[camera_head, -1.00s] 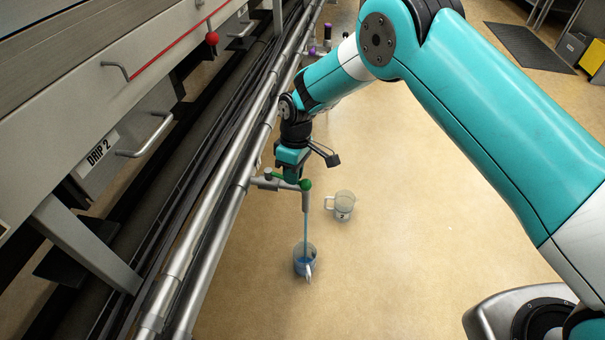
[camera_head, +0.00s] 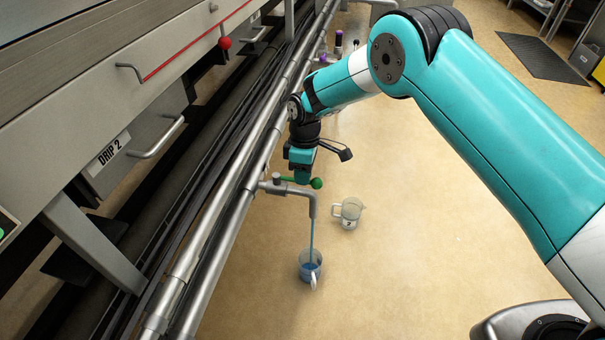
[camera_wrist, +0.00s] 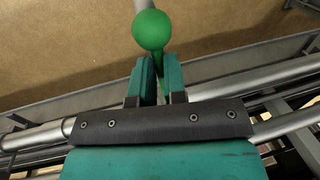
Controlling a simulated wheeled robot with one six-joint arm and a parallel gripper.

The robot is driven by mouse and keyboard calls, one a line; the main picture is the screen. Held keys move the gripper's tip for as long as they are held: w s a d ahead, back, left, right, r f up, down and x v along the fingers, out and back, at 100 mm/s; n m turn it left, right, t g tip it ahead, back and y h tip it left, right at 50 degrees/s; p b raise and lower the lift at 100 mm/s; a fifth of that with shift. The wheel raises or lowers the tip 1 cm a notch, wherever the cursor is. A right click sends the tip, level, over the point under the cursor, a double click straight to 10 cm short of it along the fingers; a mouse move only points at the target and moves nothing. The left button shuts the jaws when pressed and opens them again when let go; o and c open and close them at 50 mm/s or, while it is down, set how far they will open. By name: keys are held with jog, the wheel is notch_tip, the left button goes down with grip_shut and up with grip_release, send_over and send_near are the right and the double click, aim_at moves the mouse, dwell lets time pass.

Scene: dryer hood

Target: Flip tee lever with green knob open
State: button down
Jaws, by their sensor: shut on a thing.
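The tee lever with the green knob (camera_head: 316,183) sits on a grey outlet pipe (camera_head: 305,192) that branches off the long steel pipes. My gripper (camera_head: 300,179) is at the lever, and its jaws are shut on the green lever stem behind the knob. In the wrist view the green knob (camera_wrist: 152,30) stands just beyond the fingertips of my gripper (camera_wrist: 158,80), with the stem running back between them. A thin blue stream (camera_head: 311,238) falls from the outlet's end into a clear jug (camera_head: 310,262) on the floor, which holds some blue liquid.
A second clear jug (camera_head: 348,211) stands on the floor to the right. Further along the pipes are purple knobs (camera_head: 338,38). A red knob (camera_head: 225,43) and the drawer labelled DRIP 2 (camera_head: 110,152) are on the machine at left. The tan floor at right is open.

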jog(key=c, duration=1.2)
grip_release()
jog(key=shift+w, duration=0.1)
jog(key=shift+o, duration=0.2)
jog(key=w+r+p, duration=0.3)
jog(key=r, duration=1.4)
jog(key=shift+w+d, duration=0.15)
jog(key=shift+d, duration=0.3)
jog(key=shift+r, duration=0.1)
